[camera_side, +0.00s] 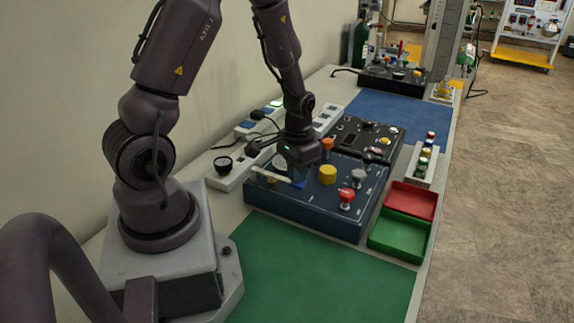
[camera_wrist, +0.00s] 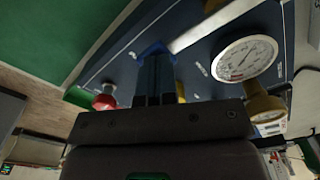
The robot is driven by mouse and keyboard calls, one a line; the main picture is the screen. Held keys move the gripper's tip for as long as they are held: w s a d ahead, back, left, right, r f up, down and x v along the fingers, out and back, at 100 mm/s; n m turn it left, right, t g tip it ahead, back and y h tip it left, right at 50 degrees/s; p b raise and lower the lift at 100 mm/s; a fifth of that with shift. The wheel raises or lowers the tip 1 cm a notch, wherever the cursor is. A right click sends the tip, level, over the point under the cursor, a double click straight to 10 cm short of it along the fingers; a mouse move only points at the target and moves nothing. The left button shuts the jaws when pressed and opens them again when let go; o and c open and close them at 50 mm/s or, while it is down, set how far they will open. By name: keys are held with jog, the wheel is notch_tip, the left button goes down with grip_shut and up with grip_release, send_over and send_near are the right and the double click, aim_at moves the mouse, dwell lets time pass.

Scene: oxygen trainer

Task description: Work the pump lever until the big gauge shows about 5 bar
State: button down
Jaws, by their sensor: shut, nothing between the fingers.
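The dark blue trainer box (camera_side: 300,212) stands on the bench below my gripper (camera_side: 298,183). A pale bar that looks like the pump lever (camera_side: 270,175) lies at the box's left side; it also shows in the wrist view (camera_wrist: 212,24). My gripper (camera_wrist: 155,52) is shut and empty, pointing down, with its blue tips beside the bar's near end. I cannot tell whether they touch. The big white round gauge (camera_wrist: 244,59) shows in the wrist view, but its reading is too small to tell. In the side view the gauge is partly hidden behind my gripper.
A yellow knob (camera_side: 327,174), a red knob (camera_side: 346,197) and a grey knob (camera_side: 358,177) stand on the box close to my gripper. A red tray (camera_side: 411,187) and a green tray (camera_side: 398,250) are at the right. The green mat (camera_side: 310,280) in front is clear.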

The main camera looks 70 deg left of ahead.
jog(key=shift+r, duration=1.8)
jog(key=shift+f, duration=1.9)
jog(key=shift+r, duration=1.9)
jog(key=shift+f, duration=0.1)
